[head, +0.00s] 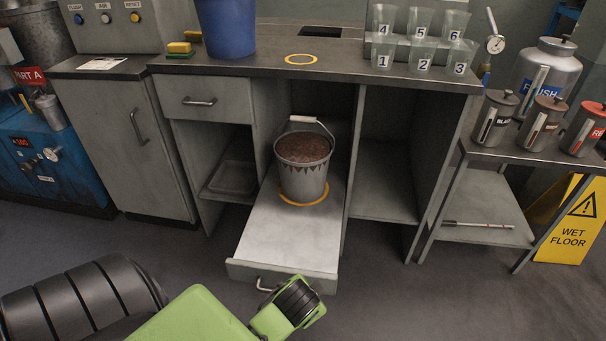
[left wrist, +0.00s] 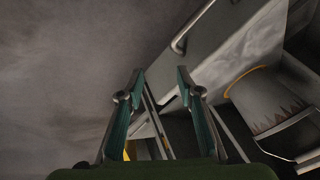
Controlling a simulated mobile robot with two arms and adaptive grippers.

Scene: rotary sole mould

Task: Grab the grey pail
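The grey pail (head: 303,178) stands upright on a pulled-out shelf (head: 285,238) of the bench. It is full of brown grainy stuff, has dark triangle marks round its side, and its wire handle with a pale grip (head: 303,119) is raised at the back. A yellow ring lies under it. In the left wrist view the pail (left wrist: 262,100) is at the right, beyond my fingers. My left gripper (left wrist: 160,75) is open and empty, apart from the pail. In the head view my left arm reaches before the shelf's front; its fingers cannot be made out. My right gripper is out of view.
A blue bucket (head: 226,28), numbered cups (head: 382,57) and an empty yellow ring (head: 300,59) are on the benchtop (head: 330,72). Cabinet walls flank the shelf. A side table (head: 484,151) with canisters and a wet floor sign (head: 572,222) stand right. Floor in front is clear.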

